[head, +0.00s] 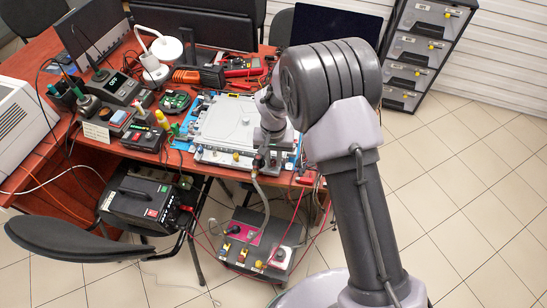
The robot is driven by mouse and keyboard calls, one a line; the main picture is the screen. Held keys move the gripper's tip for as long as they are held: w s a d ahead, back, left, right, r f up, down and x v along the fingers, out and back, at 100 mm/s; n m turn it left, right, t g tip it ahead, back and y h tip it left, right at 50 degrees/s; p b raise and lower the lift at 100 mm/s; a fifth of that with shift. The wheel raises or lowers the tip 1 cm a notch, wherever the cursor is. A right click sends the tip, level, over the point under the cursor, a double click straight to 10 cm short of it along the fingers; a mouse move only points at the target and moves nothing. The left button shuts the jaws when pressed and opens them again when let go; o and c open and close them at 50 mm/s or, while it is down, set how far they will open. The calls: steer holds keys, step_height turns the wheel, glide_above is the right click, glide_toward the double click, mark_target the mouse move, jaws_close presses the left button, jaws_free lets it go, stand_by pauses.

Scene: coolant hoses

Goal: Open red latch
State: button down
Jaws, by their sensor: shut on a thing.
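A white flat device (222,122) lies on a blue mat on the red-brown table, with fittings along its front edge. My gripper (262,158) points down at the right part of that front edge. It is shut on a small part there, which I take to be the red latch. The fingers and my wrist hide most of it, and I cannot tell the latch's position. A grey hose (265,205) hangs from just below my gripper to a floor unit with a pink panel (243,233).
The table (75,205) is crowded with meters, tools, cables and a white lamp (160,48). A black chair (70,240) stands at the front left. A drawer rack (425,45) stands at the back right. The tiled floor on the right is clear.

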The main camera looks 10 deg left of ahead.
steer(key=shift+n+p, duration=0.6)
steer(key=shift+n, duration=1.6)
steer(key=c, duration=1.3)
jaws_free()
